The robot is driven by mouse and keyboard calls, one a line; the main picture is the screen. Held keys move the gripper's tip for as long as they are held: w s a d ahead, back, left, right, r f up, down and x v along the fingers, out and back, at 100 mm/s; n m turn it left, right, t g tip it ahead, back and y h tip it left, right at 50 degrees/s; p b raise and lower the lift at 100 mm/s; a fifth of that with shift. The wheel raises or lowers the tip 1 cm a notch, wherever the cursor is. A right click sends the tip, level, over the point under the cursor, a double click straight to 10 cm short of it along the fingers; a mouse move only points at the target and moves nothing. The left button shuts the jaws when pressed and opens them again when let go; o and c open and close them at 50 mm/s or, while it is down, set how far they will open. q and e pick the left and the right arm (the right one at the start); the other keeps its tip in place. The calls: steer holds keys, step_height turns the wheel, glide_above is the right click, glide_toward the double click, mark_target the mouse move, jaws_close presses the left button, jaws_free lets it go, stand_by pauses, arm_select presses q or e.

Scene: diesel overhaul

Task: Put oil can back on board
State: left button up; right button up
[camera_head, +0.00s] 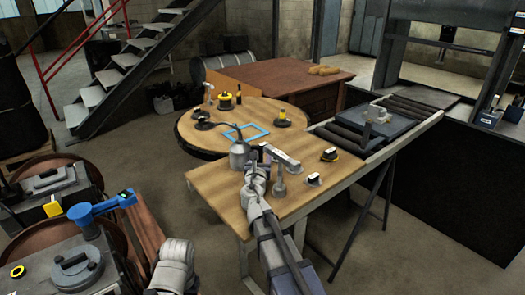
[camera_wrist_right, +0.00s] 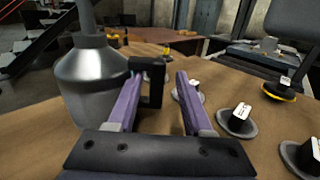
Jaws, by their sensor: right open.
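The oil can (camera_head: 239,156) is a grey metal can with a conical top and a long thin spout. It stands upright on the light wooden table (camera_head: 210,182). In the right wrist view the oil can (camera_wrist_right: 95,85) fills the left side, with its black handle (camera_wrist_right: 155,84) facing my gripper. My right gripper (camera_head: 262,152) is open at the can's right side. In the wrist view the handle shows between my open right fingers (camera_wrist_right: 160,90), with a gap to the right finger. My left gripper is out of view. I cannot tell which surface is the board.
A round wooden table (camera_head: 190,133) behind carries a blue rectangular outline (camera_head: 247,132) and small items. Black-and-white parts on round bases (camera_head: 329,155) stand right of my gripper. A roller conveyor (camera_head: 345,137) adjoins the table. A blue tool (camera_head: 100,208) lies at the left.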

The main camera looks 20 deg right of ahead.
steer(key=v, duration=0.8)
steer(key=shift+s+a, duration=0.1)
steer(key=shift+s, duration=0.2)
